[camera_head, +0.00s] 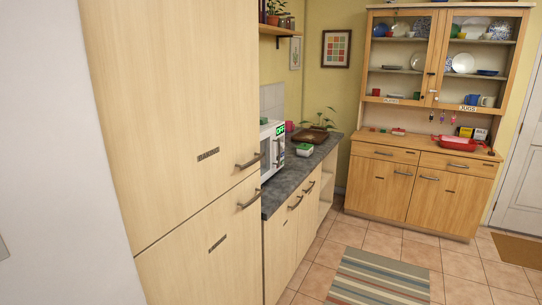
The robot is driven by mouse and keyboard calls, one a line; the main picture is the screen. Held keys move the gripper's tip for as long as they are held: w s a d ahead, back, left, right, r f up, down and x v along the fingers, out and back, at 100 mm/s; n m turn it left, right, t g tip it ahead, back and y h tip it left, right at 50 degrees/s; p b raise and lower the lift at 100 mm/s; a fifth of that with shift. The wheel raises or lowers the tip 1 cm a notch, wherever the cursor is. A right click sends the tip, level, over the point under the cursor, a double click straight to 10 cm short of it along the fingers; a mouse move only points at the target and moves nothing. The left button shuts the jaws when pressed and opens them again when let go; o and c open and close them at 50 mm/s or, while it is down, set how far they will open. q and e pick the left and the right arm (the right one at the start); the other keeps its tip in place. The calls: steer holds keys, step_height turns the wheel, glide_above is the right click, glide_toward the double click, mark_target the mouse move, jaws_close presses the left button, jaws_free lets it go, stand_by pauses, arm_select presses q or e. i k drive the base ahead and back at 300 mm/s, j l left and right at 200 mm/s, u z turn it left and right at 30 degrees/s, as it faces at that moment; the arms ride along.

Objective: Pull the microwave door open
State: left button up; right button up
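The white microwave (271,151) stands on the dark grey counter, just beyond the tall wooden cabinet. I see it at a steep angle, with a lit green display reading "OFF" and a handle on its front. Its door looks shut, and its left part is hidden behind the tall cabinet. Neither of my grippers is in view.
The tall wooden cabinet (180,120) with metal handles fills the left side. The dark counter (290,181) bears a small green-and-white box (304,149) and a tray (310,136). A hutch (420,185) stands at the back right. A striped rug (378,278) lies on the open tiled floor.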

mark_target(269, 133)
steer(key=i+l, duration=0.4)
steer(key=i+l+z, duration=0.1)
steer(key=i+l, duration=0.3)
steer(key=i, duration=0.2)
steer(key=i+l, duration=0.35)
steer(key=i, duration=0.2)
steer(key=k+l+z, duration=0.05)
